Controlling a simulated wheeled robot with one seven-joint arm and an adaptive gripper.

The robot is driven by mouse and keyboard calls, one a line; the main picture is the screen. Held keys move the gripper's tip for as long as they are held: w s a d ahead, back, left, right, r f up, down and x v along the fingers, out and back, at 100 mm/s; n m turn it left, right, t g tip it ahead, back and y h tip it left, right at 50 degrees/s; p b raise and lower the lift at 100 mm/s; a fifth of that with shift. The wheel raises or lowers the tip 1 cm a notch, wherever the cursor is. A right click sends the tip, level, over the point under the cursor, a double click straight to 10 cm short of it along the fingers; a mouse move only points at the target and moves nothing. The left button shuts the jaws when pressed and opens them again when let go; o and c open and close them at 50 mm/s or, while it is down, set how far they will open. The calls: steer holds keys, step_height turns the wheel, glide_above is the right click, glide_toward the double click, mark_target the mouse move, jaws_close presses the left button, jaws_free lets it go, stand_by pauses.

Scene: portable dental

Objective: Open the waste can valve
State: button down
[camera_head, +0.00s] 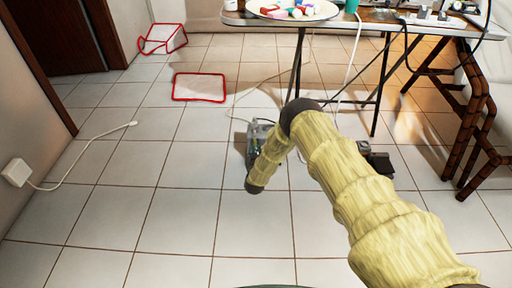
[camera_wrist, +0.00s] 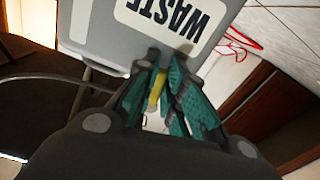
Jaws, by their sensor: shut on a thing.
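The waste can (camera_wrist: 105,40) is a grey box with a white label reading WASTE, seen tilted at the top of the wrist view. In the head view the can (camera_head: 262,130) stands low behind my sleeved arm, which hides part of it. A narrow yellow piece (camera_wrist: 156,88), apparently the valve handle, sits between my teal fingers beside the can. My gripper (camera_wrist: 164,65) is shut on this yellow piece, with its fingertips close to the can's labelled face. In the head view my gripper (camera_head: 254,145) is small and dark beside the can. The valve's base is hidden.
A table (camera_head: 340,25) with a plate (camera_head: 293,10) and cables stands behind the can. A black pedal-like device (camera_head: 378,160) lies to its right, near a wooden chair (camera_head: 470,110). Red-edged items (camera_head: 200,87) lie at the back left.

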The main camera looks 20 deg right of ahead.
steer(key=c, duration=1.5)
jaws_free()
steer(key=v, duration=1.2)
steer(key=shift+s, duration=0.1)
